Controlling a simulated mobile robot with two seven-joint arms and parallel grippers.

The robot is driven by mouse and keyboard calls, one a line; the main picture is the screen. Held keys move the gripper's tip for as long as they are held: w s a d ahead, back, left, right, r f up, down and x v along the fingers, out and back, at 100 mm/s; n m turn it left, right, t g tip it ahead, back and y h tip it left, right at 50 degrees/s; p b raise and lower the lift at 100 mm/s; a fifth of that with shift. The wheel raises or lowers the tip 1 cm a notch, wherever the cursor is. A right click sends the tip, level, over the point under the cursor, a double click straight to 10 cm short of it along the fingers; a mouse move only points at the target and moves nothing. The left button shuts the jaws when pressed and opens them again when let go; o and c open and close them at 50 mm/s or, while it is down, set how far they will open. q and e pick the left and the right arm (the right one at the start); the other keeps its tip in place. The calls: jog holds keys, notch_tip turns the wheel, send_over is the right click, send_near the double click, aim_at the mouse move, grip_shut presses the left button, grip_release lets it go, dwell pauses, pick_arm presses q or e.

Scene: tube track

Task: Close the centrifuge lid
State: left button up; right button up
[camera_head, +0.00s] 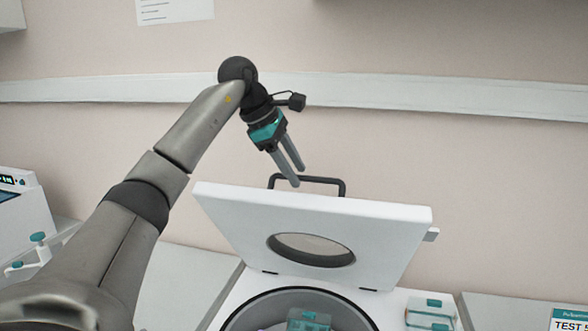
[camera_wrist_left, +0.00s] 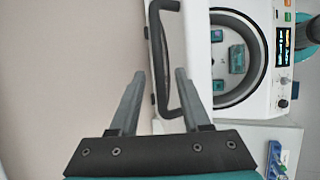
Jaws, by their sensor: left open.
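The white centrifuge lid (camera_head: 385,225) stands raised and tilted back, with a round window in its middle. A dark handle (camera_head: 343,187) rises from its top edge; the handle (camera_wrist_left: 157,50) also shows in the left wrist view. The centrifuge body (camera_head: 240,293) is below, its round chamber open with teal-topped items inside. My left gripper (camera_head: 298,176) is open and empty, pointing down at the handle's left part. In the left wrist view its fingertips (camera_wrist_left: 160,74) lie on either side of the handle bar; whether they touch it I cannot tell. My right gripper is not in view.
A teal-lidded box (camera_head: 430,312) stands at the right by the centrifuge. A white device (camera_head: 22,212) stands at the far left. The wall with a pale rail (camera_head: 430,98) is behind the lid. The control panel (camera_wrist_left: 284,45) shows in the left wrist view.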

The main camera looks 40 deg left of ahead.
pick_arm(q)
grip_shut()
dwell(0.3)
dwell(1.1)
